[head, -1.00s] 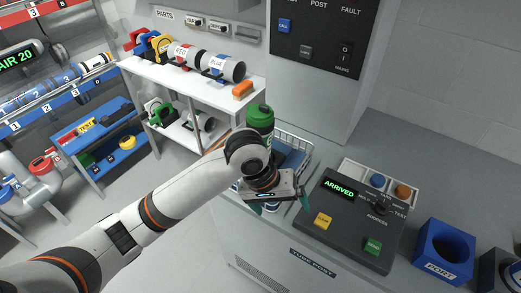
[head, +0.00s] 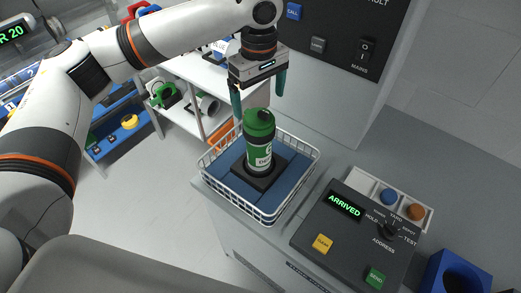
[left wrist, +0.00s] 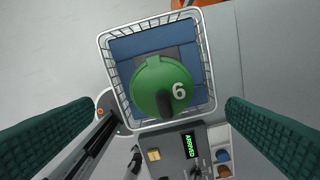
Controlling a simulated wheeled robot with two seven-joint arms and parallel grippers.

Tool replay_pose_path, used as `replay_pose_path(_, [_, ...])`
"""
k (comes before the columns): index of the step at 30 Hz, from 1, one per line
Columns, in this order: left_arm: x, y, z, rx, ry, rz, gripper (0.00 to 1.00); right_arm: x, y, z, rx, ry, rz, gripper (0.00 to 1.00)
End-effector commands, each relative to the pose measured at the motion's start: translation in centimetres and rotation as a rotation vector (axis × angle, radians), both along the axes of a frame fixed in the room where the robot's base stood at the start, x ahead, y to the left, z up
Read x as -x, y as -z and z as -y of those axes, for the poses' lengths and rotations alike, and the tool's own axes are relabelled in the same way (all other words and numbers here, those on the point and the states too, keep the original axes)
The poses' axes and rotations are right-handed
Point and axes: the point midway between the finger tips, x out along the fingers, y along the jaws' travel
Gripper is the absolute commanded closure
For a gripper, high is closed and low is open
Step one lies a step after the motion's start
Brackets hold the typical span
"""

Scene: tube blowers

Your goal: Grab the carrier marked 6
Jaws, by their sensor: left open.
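The green carrier (head: 259,140) stands upright in a black square holder on blue padding inside a white wire basket (head: 212,178). In the left wrist view the carrier's green lid (left wrist: 163,84) shows a white 6 and a dark latch. My left gripper (head: 259,97) is open, pointing down, with its green fingers spread above and behind the carrier in the head view. In the left wrist view the fingers stand wide apart on either side of the picture, with the carrier between and beyond them, not touching. My right gripper is not in view.
A dark console (head: 355,235) with a lit ARRIVED display (head: 345,205) and several buttons stands right of the basket. A blue port block (head: 458,274) is at the lower right. A white shelf with tubes (head: 190,75) stands behind left, and a black panel (head: 335,30) behind.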

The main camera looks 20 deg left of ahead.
Motion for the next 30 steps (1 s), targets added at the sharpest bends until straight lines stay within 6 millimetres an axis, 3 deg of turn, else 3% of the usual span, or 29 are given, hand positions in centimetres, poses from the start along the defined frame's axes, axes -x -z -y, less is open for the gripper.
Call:
replay_pose_path(3, [0.0,1.8,0.0,-0.001,0.001,-0.001,0.04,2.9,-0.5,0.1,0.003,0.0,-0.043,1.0])
replay_pose_path(6, [0.0,2.7,0.0,0.0,0.002,0.0,0.04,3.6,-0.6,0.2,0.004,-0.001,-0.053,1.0])
replay_pose_path(11, [0.0,3.8,-0.2,-0.001,0.002,-0.001,0.04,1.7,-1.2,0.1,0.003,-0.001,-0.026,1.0])
replay_pose_path(16, [-0.1,6.4,-0.4,-0.001,0.001,-0.001,0.04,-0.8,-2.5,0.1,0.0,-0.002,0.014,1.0])
replay_pose_path(21, [-0.1,8.2,-0.4,0.0,0.002,0.0,0.04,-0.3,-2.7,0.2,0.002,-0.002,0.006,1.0])
replay_pose_path(28, [-0.2,8.4,-0.3,0.001,0.003,0.002,0.04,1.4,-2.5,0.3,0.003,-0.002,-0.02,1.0])
replay_pose_path(30, [-0.2,8.3,-0.3,0.001,0.003,0.002,0.14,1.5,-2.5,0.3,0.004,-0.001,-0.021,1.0])
